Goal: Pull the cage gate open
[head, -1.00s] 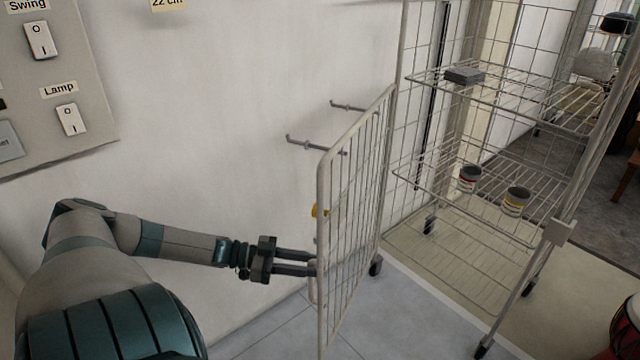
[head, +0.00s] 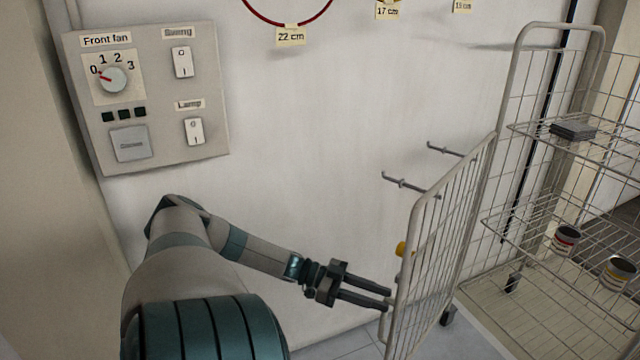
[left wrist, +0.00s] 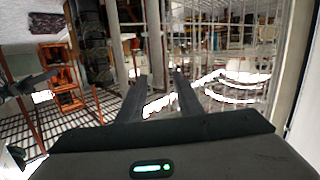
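The cage gate (head: 447,235) is a pale wire-mesh panel at the right of the head view. It stands swung out from the wire cage (head: 541,130), at an angle to the cage front. A small yellow part (head: 402,249) shows at its outer edge. My left gripper (head: 389,298) has its fingers apart, with the tips right at the gate's outer upright. Whether they touch it is unclear.
A switch panel (head: 218,140) is on the white wall at left, above my left arm. Wall hooks (head: 405,185) stick out behind the gate. Some floor (head: 345,346) shows left of the gate.

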